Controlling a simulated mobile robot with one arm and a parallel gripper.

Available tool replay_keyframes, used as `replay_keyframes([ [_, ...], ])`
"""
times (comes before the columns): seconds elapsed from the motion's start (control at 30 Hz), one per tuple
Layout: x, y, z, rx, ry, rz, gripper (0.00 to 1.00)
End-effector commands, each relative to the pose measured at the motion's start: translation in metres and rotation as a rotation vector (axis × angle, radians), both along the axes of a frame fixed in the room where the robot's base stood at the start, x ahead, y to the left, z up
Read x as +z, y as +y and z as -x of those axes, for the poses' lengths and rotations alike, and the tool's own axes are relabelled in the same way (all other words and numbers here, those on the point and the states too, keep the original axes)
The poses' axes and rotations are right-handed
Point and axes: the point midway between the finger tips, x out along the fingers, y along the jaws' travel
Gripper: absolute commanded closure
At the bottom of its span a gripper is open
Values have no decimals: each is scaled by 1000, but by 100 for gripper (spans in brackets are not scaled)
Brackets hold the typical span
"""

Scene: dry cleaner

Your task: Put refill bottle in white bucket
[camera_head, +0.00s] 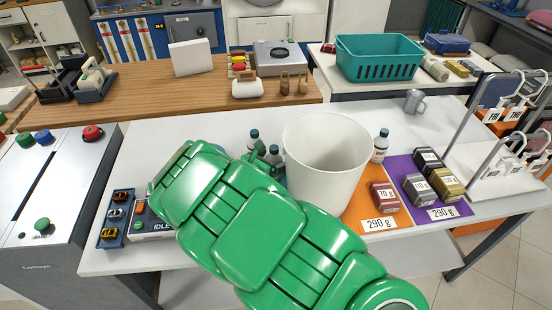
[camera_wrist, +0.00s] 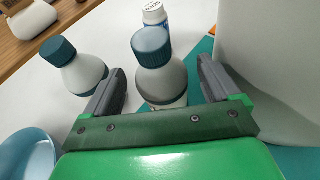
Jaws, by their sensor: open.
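The white bucket (camera_head: 312,170) stands upright on the white table, its inside partly visible. In the wrist view its pale wall (camera_wrist: 275,60) rises at the right. A grey-white bottle with a teal cap (camera_wrist: 158,75) stands between the fingers of my gripper (camera_wrist: 162,85), which is open. Whether either finger touches it, I cannot tell. A second teal-capped bottle (camera_wrist: 78,68) stands left of the fingers. No readable label shows which is the refill bottle.
Another teal-capped bottle (camera_head: 380,148) stands right of the bucket. A white-capped bottle (camera_wrist: 154,14) is behind the gripped spot. A light blue bowl (camera_wrist: 26,158) lies at lower left. Small boxes (camera_head: 384,195) sit on orange and purple mats. The table's back right is fairly clear.

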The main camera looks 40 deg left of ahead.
Motion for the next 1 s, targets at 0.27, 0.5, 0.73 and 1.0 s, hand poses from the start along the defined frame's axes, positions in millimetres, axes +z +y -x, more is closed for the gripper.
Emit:
replay_keyframes([
  [0.27, 12, 0, 34, 3, 1, 4, 10],
  [0.5, 25, 1, 61, 2, 1, 0, 10],
  [0.73, 32, 0, 77, 1, -1, 1, 10],
  [1.0, 34, -1, 82, -1, 0, 1, 39],
])
